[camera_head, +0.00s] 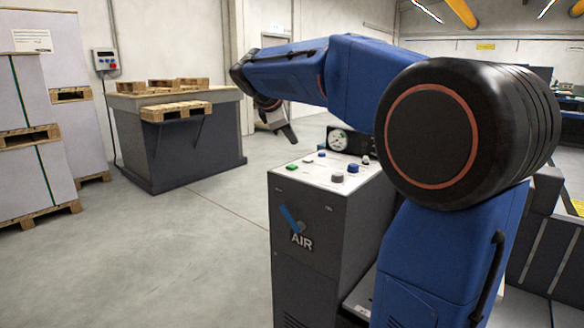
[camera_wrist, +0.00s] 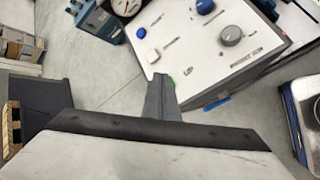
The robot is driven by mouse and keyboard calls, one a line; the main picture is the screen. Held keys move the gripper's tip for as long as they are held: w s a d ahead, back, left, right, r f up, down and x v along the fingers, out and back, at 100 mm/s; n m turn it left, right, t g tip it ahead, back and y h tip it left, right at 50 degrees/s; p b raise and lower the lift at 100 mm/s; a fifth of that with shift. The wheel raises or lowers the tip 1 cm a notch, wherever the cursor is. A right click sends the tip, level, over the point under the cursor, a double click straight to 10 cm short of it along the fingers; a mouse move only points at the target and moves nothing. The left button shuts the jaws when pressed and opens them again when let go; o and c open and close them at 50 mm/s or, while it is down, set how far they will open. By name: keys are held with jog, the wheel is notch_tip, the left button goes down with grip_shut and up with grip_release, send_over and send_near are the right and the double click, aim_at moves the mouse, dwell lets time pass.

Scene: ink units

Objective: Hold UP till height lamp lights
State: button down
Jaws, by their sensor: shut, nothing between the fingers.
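A dark cabinet marked AIR (camera_head: 300,235) has a white control panel (camera_head: 318,178) on top. The labels are too small to read, so I cannot tell which control is UP or where the height lamp is. My gripper (camera_head: 292,140) is shut and empty, pointing down near the panel's left edge.
A round gauge (camera_head: 338,140) stands at the panel's back. A dark lift table (camera_head: 185,150) with pallets stands behind left, beside stacked boxes on pallets (camera_head: 35,130). A small control box (camera_head: 105,60) hangs on the wall. Floor left of the cabinet is clear.

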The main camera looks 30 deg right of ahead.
aim_at(290, 167)
jog(key=shift+n+h, duration=0.4)
jog(key=shift+n, duration=0.2)
jog(key=w, duration=0.1)
jog(key=w+d+r, duration=0.1)
jog(key=w, duration=0.1)
jog(key=shift+w+d+r, duration=0.3)
jog(key=shift+w+r, duration=0.1)
jog(key=shift+f, duration=4.4)
jog(key=shift+f, duration=0.2)
jog(key=shift+f, duration=0.25)
